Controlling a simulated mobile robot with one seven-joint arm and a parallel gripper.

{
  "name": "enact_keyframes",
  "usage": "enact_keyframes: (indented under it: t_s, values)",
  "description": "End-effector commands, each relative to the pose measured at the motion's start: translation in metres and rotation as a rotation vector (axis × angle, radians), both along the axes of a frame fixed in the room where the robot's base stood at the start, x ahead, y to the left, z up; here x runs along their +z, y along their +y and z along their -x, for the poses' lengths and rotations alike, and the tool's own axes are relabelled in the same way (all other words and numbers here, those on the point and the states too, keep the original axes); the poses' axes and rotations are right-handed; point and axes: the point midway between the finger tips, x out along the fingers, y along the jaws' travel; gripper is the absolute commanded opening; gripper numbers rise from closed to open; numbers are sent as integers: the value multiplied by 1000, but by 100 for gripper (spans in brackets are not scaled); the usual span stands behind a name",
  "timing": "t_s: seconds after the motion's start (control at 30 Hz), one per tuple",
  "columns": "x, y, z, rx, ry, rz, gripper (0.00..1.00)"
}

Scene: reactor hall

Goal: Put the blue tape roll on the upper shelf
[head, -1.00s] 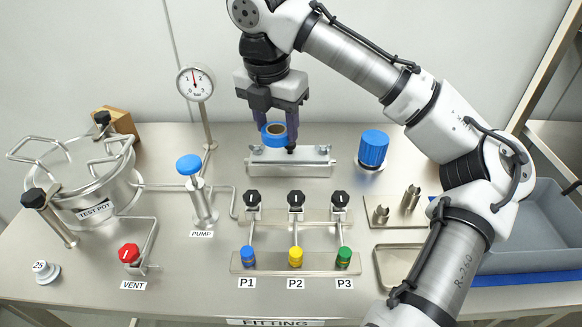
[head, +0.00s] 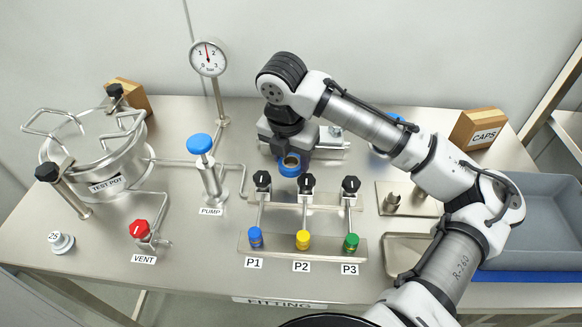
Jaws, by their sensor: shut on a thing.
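The blue tape roll (head: 290,165) is a small blue ring with a brown core. My gripper (head: 289,152) is shut on it and holds it behind the black valve knobs, over the rear middle of the bench. The arm's wrist hides part of the fingers and the metal block behind. I cannot tell how high the roll is above the bench. No upper shelf can be made out for sure; a framed post stands at the right edge.
The steel bench (head: 180,240) carries a test pot (head: 100,165), a pump (head: 208,180), a gauge (head: 208,58), a red vent knob (head: 139,229), valves P1 to P3 (head: 303,240), a CAPS box (head: 478,128) and a grey bin (head: 545,220). A metal post (head: 550,95) rises at the right.

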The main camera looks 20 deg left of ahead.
Motion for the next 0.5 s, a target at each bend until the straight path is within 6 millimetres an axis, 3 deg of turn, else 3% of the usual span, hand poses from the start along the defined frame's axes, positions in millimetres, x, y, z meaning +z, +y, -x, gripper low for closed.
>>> enact_keyframes:
  t_s: [0.3, 0.5]
  values:
    - [-35, 0, 0, 0, 1, 0, 27]
    - [-43, 0, 0, 0, -1, -1, 27]
